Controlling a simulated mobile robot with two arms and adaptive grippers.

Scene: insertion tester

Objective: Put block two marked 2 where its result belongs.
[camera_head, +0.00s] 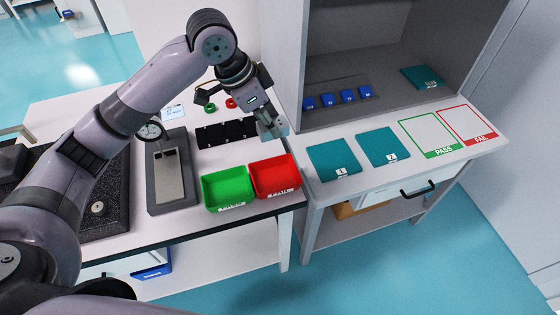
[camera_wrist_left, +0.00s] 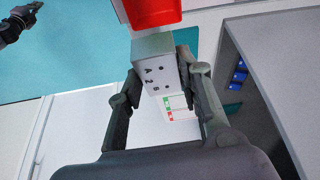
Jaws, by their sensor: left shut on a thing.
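My left gripper (camera_head: 270,125) is shut on a pale grey block (camera_wrist_left: 160,68) and holds it in the air. The block's face bears dark characters, among them a 2, in the left wrist view, with the fingers (camera_wrist_left: 160,95) on either side. In the head view the block (camera_head: 280,129) is partly hidden by the gripper, just behind the red bin (camera_head: 274,178). The green bin (camera_head: 228,188) stands left of the red one. Both look empty, and their front labels are too small to read surely. A dark gripper, seemingly my right one (camera_wrist_left: 30,12), shows at the wrist view's top left.
A grey tester (camera_head: 170,170) with a round dial stands left of the bins, a black rack (camera_head: 226,132) behind them. The right-hand bench holds teal mats marked 1 (camera_head: 334,161) and 2 (camera_head: 384,147), plus bare PASS (camera_head: 432,134) and FAIL (camera_head: 468,123) outlines. A cabinet wall (camera_head: 283,60) rises close beside my gripper.

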